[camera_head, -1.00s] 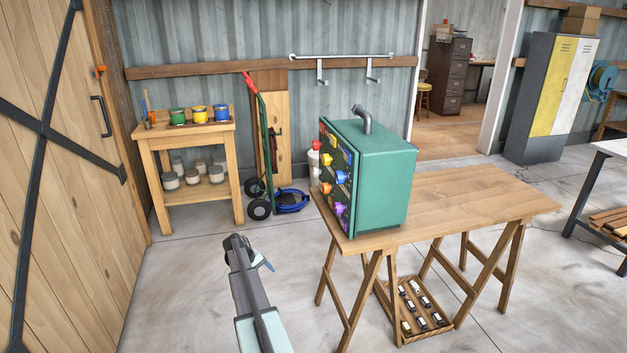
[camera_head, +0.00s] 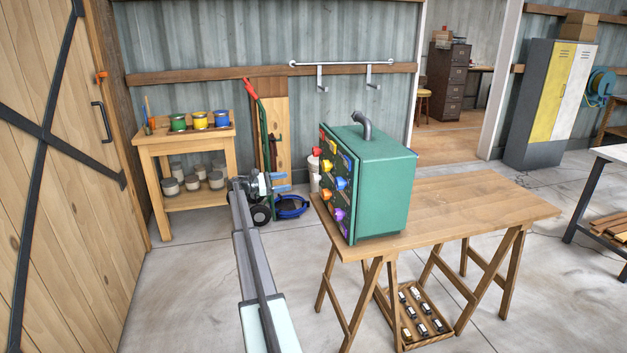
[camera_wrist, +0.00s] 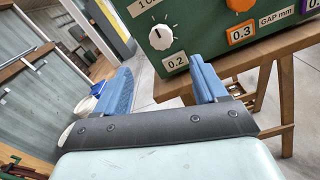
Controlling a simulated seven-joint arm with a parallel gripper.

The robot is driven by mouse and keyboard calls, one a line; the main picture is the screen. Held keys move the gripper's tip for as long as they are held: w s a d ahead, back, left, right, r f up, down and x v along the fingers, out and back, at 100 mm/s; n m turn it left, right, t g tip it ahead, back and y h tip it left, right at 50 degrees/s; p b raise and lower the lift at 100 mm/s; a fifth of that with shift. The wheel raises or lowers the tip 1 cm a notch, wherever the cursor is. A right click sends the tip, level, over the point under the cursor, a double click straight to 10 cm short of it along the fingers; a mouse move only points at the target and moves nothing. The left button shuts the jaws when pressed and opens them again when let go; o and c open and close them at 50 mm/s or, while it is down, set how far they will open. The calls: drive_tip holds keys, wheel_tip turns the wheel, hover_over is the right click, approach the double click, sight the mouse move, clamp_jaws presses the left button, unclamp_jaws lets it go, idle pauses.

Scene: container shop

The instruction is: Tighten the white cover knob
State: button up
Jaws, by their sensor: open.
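The white knob (camera_wrist: 161,37) is on the dark green panel face of the green box (camera_head: 382,195) in the wrist view, with tick marks around it. A label starting "1 CO" is above it and a "0.2" label below. My gripper (camera_wrist: 160,76) is open and empty, its blue fingers spread wide. The knob appears beyond the gap between the fingertips, apart from them. In the head view, my gripper (camera_head: 262,182) is left of the box, facing its knob side. I cannot clearly pick out the white knob there.
The box stands on the left end of a wooden trestle table (camera_head: 470,200). Other coloured knobs, such as an orange one (camera_wrist: 239,4), share the panel. A hand truck (camera_head: 268,140) and a small shelf bench (camera_head: 186,142) with paint pots stand behind. The floor left of the table is clear.

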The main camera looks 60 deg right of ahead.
sight(313, 178)
drive_tip(key=shift+n, duration=0.6)
drive_tip(key=x, duration=1.3)
drive_tip(key=shift+s+d+f, duration=0.1)
drive_tip(key=shift+s+d, duration=0.15)
drive_tip(key=shift+s, duration=0.05)
drive_tip(key=c, duration=1)
drive_tip(key=shift+c, duration=0.2)
